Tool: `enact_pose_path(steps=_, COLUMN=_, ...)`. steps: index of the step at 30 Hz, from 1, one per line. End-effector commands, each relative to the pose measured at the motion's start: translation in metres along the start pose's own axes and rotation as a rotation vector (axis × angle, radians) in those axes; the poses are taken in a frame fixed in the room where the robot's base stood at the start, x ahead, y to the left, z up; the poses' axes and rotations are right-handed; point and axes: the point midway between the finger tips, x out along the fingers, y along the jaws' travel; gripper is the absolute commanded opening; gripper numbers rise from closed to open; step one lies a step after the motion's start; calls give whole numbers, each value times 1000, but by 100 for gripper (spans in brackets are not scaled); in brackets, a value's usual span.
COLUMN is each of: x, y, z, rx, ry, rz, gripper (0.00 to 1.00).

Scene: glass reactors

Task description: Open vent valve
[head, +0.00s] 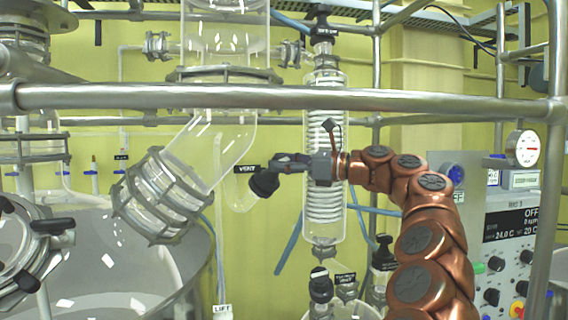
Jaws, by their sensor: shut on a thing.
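A black label marked VENT (247,169) shows in the middle of the head view. Just below it is the dark vent valve knob (264,183), at the end of a short clear glass branch (238,192). My gripper (276,172) reaches in from the right on my copper-coloured arm. Its jaws are shut on the vent valve knob, which sits tilted at the fingertips. The gripper hides part of the knob, and how far the valve is turned cannot be told.
A steel rail (290,97) crosses above my gripper. A coiled glass condenser (324,215) stands right behind my wrist. An angled glass pipe with a clamped flange (160,195) is at left, above a large vessel (95,275). A control panel (508,250) is at right.

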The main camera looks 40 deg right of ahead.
Motion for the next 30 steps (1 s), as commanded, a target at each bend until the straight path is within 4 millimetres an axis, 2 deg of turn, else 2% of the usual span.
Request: enact_pose_path(steps=30, x=1, y=-1, z=-2, rx=-130, ry=3, rz=149, gripper=16)
